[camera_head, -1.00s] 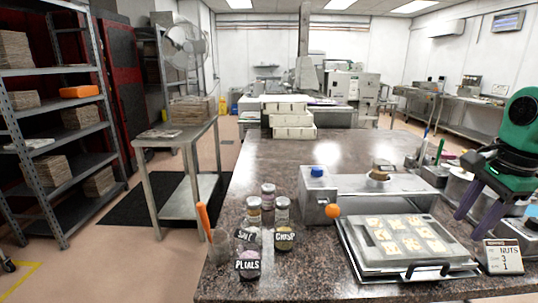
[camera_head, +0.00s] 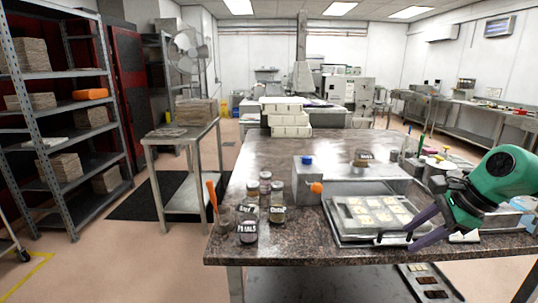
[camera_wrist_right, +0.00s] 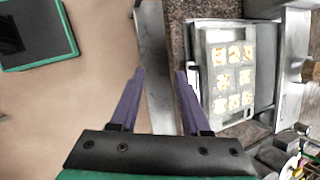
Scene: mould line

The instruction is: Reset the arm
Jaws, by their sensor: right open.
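My right arm, green and black, comes in from the right in the head view. Its gripper (camera_head: 408,237), with two purple fingers, is open and empty by the front right corner of the metal tray (camera_head: 345,239). A mould with several pale, speckled pieces (camera_head: 356,204) lies in the tray. My left gripper is not in view.
The speckled stone table (camera_head: 290,249) holds labelled jars (camera_head: 277,200) at front left and a metal box with an orange knob (camera_head: 316,188) behind the tray. White boxes (camera_head: 289,119) stand at the far end. Shelving (camera_head: 50,130) stands left. The table's middle is clear.

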